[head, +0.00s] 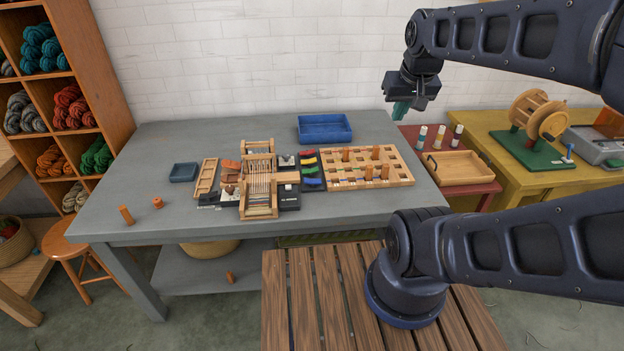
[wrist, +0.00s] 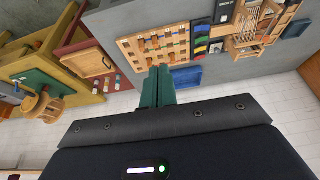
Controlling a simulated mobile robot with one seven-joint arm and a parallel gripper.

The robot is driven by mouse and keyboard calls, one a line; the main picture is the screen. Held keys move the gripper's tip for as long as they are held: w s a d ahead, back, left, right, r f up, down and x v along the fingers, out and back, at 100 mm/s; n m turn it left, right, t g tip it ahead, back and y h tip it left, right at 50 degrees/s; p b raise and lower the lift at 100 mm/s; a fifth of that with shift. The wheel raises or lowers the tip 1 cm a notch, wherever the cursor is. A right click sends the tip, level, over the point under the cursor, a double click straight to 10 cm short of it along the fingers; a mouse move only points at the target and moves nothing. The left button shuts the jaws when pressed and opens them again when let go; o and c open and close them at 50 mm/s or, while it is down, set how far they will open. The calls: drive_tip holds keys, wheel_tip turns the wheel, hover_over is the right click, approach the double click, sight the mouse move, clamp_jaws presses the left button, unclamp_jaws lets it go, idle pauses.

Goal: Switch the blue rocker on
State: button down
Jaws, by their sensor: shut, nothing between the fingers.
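A dark panel with a column of coloured rockers lies on the grey table (head: 150,150), between the small loom and the pegboard. The blue rocker (head: 312,182) appears to be the nearest one in the head view. It is too small to tell which way it is tilted. My gripper (head: 400,111) is raised well above and to the right of the panel, past the table's right end. Its green fingers (wrist: 157,86) are shut and empty, and they also show in the wrist view.
A wooden pegboard (head: 340,164) with upright pegs stands right of the rockers. A small loom (head: 259,184) stands to their left. A blue tray (head: 325,129) lies behind. A red side table holds a wooden tray (head: 460,168). The table's left side is mostly clear.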

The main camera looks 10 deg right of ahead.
drive_tip(key=w+a+f+g, duration=0.1)
drive_tip(key=w+a+f, duration=0.2)
drive_tip(key=w, duration=0.4)
drive_tip(key=g+y, duration=0.4)
hover_over(307, 180)
drive_tip(key=d, duration=0.5)
wheel_tip(307, 180, down, 21)
drive_tip(key=shift+d+f, duration=0.1)
drive_tip(key=x, duration=1.4)
drive_tip(key=shift+w+d+f, duration=0.1)
drive_tip(key=shift+w+d, duration=0.1)
